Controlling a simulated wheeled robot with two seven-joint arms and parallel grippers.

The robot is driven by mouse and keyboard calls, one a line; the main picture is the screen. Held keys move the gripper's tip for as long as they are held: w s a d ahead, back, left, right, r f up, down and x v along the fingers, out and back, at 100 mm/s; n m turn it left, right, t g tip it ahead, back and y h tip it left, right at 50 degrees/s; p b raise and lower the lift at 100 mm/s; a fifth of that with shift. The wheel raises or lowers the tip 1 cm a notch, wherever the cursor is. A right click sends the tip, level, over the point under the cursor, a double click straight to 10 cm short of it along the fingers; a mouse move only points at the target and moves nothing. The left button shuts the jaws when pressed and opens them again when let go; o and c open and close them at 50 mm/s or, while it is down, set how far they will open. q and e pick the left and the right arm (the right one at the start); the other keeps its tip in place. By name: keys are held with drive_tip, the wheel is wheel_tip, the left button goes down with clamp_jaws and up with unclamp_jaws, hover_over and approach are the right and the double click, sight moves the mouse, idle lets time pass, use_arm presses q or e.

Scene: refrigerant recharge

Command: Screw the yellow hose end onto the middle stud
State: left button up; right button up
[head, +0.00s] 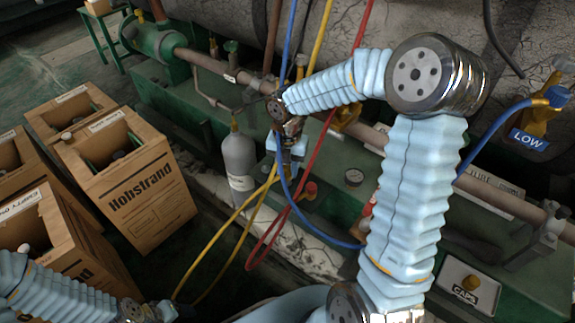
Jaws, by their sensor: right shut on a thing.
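My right gripper (291,163) points down at the end of the pale blue sleeved arm, in the middle of the head view. It is shut on the yellow hose end, which is mostly hidden by the fingers. The yellow hose (240,210) hangs from there and loops down to the lower left. The middle stud cannot be made out; the wrist and the crowded hoses cover that area. My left gripper (163,311) is at the bottom edge, by the lower part of the yellow hose; its jaws are too small and cut off to judge.
A grey cylinder (239,160) stands just left of my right gripper. Blue (310,228) and red (268,238) hoses hang close by. Open cardboard boxes (131,190) fill the left. A CAPS tray (468,287) and a LOW-tagged valve (538,120) are at right.

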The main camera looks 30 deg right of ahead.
drive_tip(key=shift+p, duration=0.5)
idle(0.9)
drive_tip(key=shift+f+b, duration=0.6)
drive_tip(key=shift+f, duration=0.3)
idle(0.6)
